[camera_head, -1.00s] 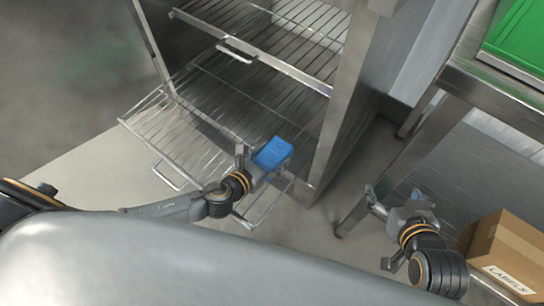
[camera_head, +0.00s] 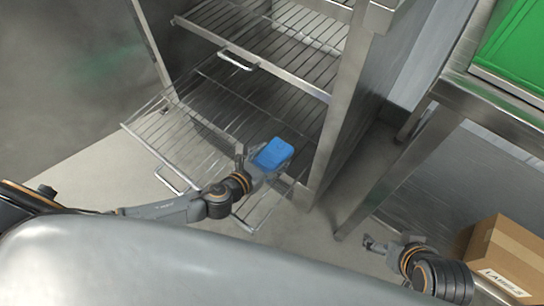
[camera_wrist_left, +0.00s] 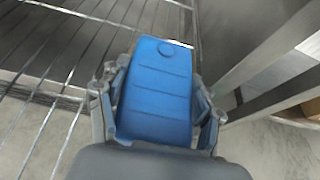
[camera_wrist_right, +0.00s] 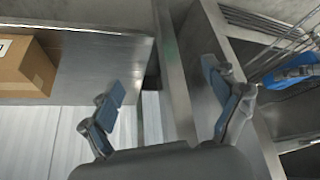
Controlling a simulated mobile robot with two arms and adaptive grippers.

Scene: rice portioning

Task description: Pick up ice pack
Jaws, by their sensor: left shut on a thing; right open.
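The blue ice pack (camera_head: 274,152) is a flat slab with rounded corners and a round cap mark. My left gripper (camera_head: 254,164) is shut on it, over the pulled-out lower wire rack. In the left wrist view the ice pack (camera_wrist_left: 157,90) sits between both fingers, which touch its sides. The ice pack also shows at the right edge of the right wrist view (camera_wrist_right: 292,74). My right gripper (camera_head: 385,246) is open and empty, low on the right; its two fingers are spread wide in the right wrist view (camera_wrist_right: 168,105).
The steel cabinet (camera_head: 345,125) holds an upper wire rack (camera_head: 270,45) and the extended lower rack (camera_head: 160,125). A steel table (camera_head: 455,85) with a green crate (camera_head: 515,45) stands right. A cardboard box (camera_head: 505,255) marked LABELS is beside my right arm. Bare floor lies at left.

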